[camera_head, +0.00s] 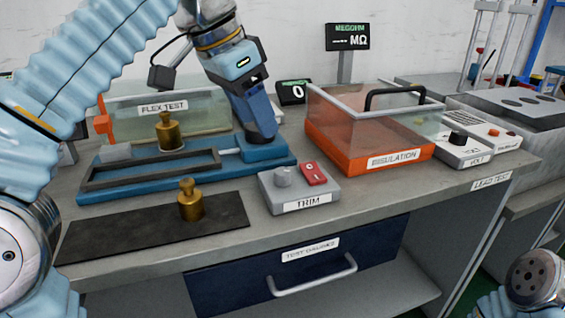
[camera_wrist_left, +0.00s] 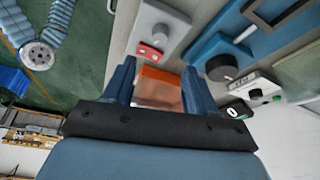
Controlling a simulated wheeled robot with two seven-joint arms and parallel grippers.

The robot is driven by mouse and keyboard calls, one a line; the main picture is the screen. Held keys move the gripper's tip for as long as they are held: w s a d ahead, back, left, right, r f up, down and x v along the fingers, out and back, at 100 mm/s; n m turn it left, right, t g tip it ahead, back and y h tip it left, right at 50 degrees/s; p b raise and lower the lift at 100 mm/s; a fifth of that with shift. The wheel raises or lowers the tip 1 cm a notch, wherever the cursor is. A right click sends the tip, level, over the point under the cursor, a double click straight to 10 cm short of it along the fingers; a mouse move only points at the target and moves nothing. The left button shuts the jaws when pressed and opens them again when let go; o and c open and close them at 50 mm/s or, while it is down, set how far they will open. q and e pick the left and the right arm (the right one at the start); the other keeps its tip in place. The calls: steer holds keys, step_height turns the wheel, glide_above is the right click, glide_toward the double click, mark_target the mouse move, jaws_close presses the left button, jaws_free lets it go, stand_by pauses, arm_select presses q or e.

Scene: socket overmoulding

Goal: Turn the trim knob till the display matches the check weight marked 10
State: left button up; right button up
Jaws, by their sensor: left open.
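The grey trim knob (camera_head: 282,176) sits on the grey TRIM box (camera_head: 310,196), beside a red switch (camera_head: 314,174). The knob also shows at the top of the left wrist view (camera_wrist_left: 160,32). A small black display (camera_head: 291,93) reads 0. One brass weight (camera_head: 169,133) stands on the blue FLEX TEST fixture (camera_head: 215,172); another brass weight (camera_head: 190,201) stands on a dark mat (camera_head: 120,235). I cannot read markings on either weight. My left gripper (camera_head: 262,138) is open, pointing down over the fixture's right end, behind the TRIM box. My right gripper is out of view.
An orange INSULATION box (camera_head: 365,158) with a clear cover and black handle stands right of my left gripper. A black knob (camera_wrist_left: 222,68) sits on the blue fixture. A megohm display (camera_head: 348,37) stands behind. Bench top in front of the TRIM box is clear.

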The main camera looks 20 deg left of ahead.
mark_target(282, 171)
arm_select(q)
steer(key=b+x, duration=0.4)
steer(key=x, duration=0.8)
steer(key=shift+a, duration=0.1)
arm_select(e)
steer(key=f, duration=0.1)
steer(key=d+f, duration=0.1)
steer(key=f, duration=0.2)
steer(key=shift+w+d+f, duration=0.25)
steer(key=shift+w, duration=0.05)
arm_select(q)
steer(key=c, duration=1)
steer(key=shift+c, duration=0.2)
steer(key=shift+r, duration=0.1)
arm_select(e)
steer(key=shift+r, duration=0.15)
